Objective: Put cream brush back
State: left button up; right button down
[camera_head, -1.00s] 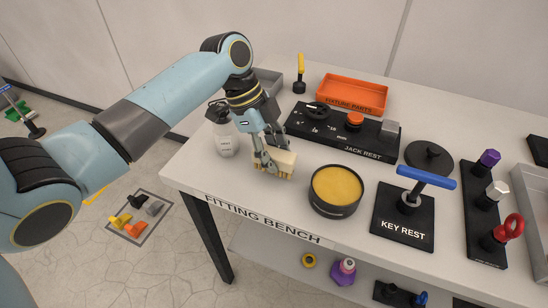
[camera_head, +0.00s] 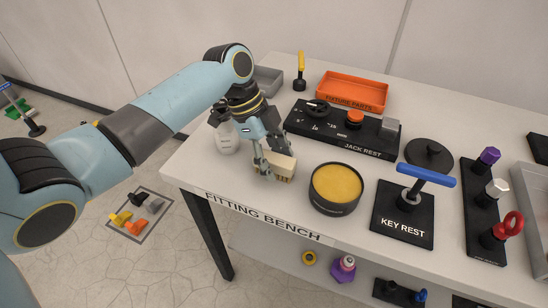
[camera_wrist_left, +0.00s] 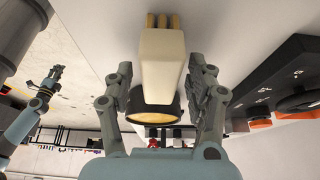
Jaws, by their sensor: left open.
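The cream brush (camera_head: 281,167) is a pale block with tan bristles. It is at the bench's front left, left of the round tin with yellow contents (camera_head: 337,187). My left gripper (camera_head: 270,158) is open at the brush. In the left wrist view the brush (camera_wrist_left: 161,62) lies between the two spread fingers (camera_wrist_left: 160,78), with a gap visible on each side. The tin (camera_wrist_left: 153,117) shows beyond it. What looks like my right gripper (camera_wrist_left: 47,80) is small at the left of the wrist view; its jaws are unclear.
A white bottle (camera_head: 226,140) stands close behind the left gripper. The jack rest (camera_head: 340,133), orange tray (camera_head: 352,92) and grey tray (camera_head: 266,80) are farther back. The key rest (camera_head: 403,222) with its blue-handled key (camera_head: 426,176) is right of the tin.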

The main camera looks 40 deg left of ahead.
pick_arm(q)
jog(key=v, duration=1.2)
jog(key=shift+b, duration=0.35)
jog(key=shift+r, duration=0.1)
jog(key=s+d+f+n+y, duration=0.2)
jog(key=s+d+f+n, duration=0.3)
jog(key=s, duration=0.4)
jog(key=s+a+r+n+t+y, duration=0.1)
jog(key=s+r+n+t+y, duration=0.2)
jog(key=s+n, duration=0.6)
jog(key=s+a+f+g+b, duration=0.15)
jog(key=f+b, duration=0.25)
jog(key=f, duration=1.3)
jog(key=s+a+f+g+b, duration=0.15)
jog(key=f+b, duration=0.25)
jog(key=f, duration=1.4)
jog(key=s+a+f+b, duration=0.1)
jog(key=s+f+b, duration=0.3)
jog(key=s+f, duration=1.3)
notch_tip(320, 180, down, 3)
jog(key=shift+s+f+n+b, duration=0.1)
jog(key=shift+s+n+b, duration=0.15)
jog(key=shift+n+b, duration=0.15)
